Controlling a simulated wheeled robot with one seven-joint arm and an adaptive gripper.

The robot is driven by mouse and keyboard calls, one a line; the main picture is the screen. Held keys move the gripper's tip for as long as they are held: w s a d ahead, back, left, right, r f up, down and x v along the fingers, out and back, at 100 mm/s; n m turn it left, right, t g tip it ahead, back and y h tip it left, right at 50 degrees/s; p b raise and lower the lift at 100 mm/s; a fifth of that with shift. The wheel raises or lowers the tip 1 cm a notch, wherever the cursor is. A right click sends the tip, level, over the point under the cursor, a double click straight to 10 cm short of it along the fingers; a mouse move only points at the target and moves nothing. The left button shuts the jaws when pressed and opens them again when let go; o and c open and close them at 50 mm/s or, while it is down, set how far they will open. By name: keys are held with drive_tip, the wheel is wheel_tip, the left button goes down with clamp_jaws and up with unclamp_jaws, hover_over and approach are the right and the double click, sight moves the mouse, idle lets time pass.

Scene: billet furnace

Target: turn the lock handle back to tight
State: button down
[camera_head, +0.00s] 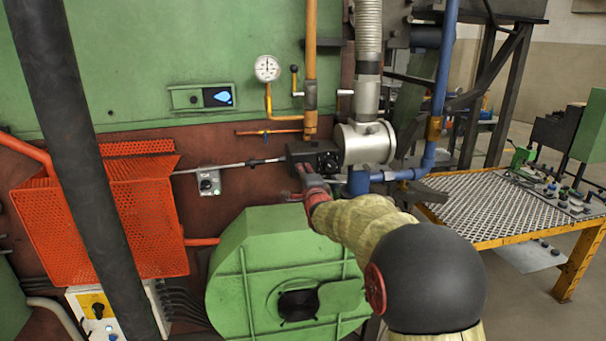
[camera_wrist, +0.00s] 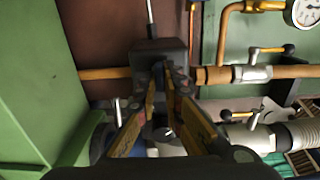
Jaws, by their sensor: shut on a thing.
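A dark actuator box (camera_head: 315,157) with a thin metal rod running left from it sits beside a grey valve body. My gripper (camera_head: 303,172) is at the front lower left of this box. In the wrist view the box (camera_wrist: 160,52) is straight ahead, and the fingertips of my gripper (camera_wrist: 164,72) come together at its near face. They are shut on a small part there, which I take to be the lock handle. The fingers hide nearly all of it, so its angle cannot be told.
A green blower housing (camera_head: 255,260) stands below my arm. An orange perforated guard (camera_head: 150,215) is at left. A blue pipe (camera_head: 435,120) and a yellow-edged mesh table (camera_head: 490,208) are at right. In the wrist view, pipes with a valve lever (camera_wrist: 268,49) lie right of my fingers.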

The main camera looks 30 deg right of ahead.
drive_tip(key=c, duration=1.9)
unclamp_jaws()
drive_tip(key=v, duration=1.2)
